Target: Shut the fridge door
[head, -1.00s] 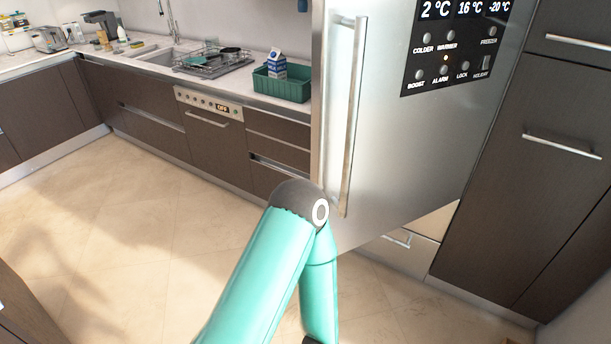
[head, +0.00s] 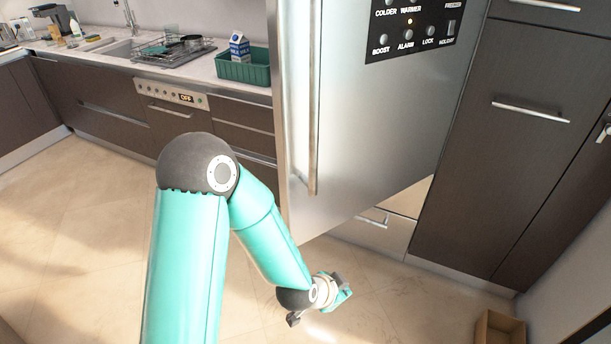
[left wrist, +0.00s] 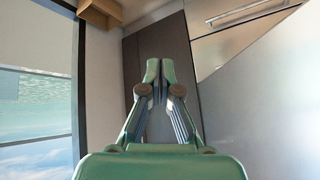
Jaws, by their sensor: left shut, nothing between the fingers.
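The steel fridge door (head: 390,120) stands open in the head view, its lower edge jutting out in front of the freezer drawer (head: 372,228) below. Its long vertical handle (head: 313,100) is near the left edge, and a dark control panel is at the top. My left gripper (head: 338,297) is low, below the door's bottom edge in the picture and apart from the handle. In the left wrist view its fingers (left wrist: 160,72) are together and empty, with a smooth steel surface (left wrist: 265,110) to their right. My right gripper is not in view.
A dark tall cabinet (head: 520,70) stands right of the fridge. A small wooden box (head: 498,328) is on the floor at lower right. A counter with a green bin (head: 243,70) and milk carton (head: 239,46) lies behind left. The tiled floor at left is clear.

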